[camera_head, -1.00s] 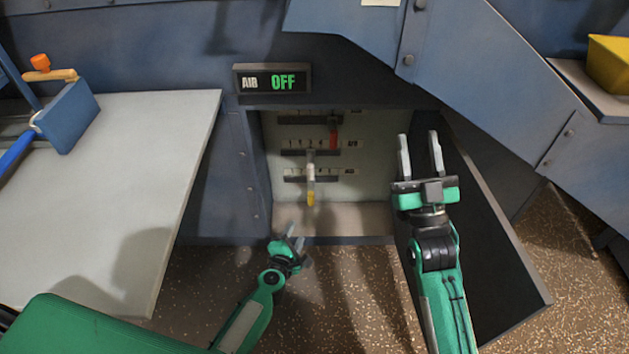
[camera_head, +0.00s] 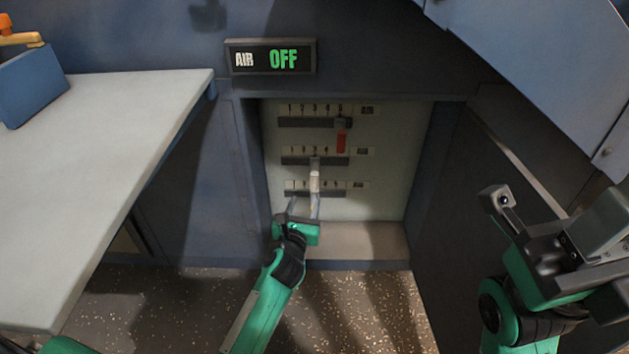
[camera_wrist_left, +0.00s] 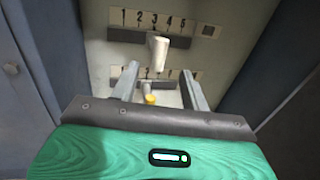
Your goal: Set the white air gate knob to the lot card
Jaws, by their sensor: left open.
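The white air gate knob (camera_head: 314,184) sticks out from the middle numbered slot in the wall recess, with its stem at about 3. It also shows in the left wrist view (camera_wrist_left: 158,52). My left gripper (camera_head: 306,201) is open just in front of it. In the left wrist view the white knob appears between the two fingers (camera_wrist_left: 160,70), near and slightly beyond their tips; contact does not show. My right gripper (camera_head: 555,240) is at the right, its fingers unclear. The lot card is not seen in the current views.
A red knob (camera_head: 341,141) hangs from the top slot near 5. A yellow knob (camera_wrist_left: 150,98) sits lower, at the bottom slot. The display (camera_head: 271,58) above reads AIR OFF. A pale table (camera_head: 110,160) stands left; a dark open door (camera_head: 440,200) flanks the recess right.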

